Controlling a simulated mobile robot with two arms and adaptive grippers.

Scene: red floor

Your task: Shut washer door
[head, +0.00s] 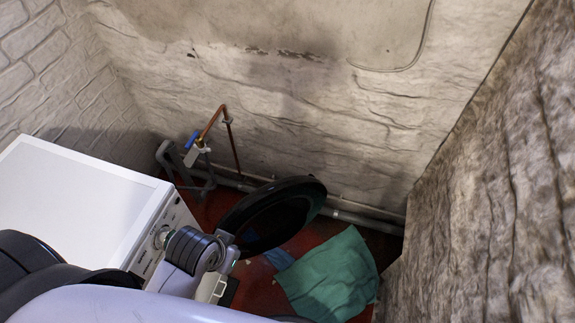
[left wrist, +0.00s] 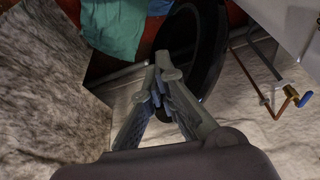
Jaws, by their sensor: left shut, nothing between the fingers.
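The white washer (head: 85,203) stands at the left in the head view. Its round black door (head: 272,212) is swung open, standing out from the front of the washer. In the left wrist view the door (left wrist: 211,48) shows as a dark curved ring just beyond the fingers. My left gripper (left wrist: 160,75) is shut and empty, its fingertips close together and overlapping the door's edge in that view. I cannot tell whether they touch it. In the head view my left arm reaches past the washer's front near the door, and the fingertips are hard to make out. My right gripper is not in view.
A green cloth (head: 330,275) lies on the red floor right of the door, beside a smaller blue cloth (head: 278,259). Copper pipe (head: 234,143) and grey pipe (head: 352,206) run along the back wall. A rough stone wall (head: 490,190) closes the right side.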

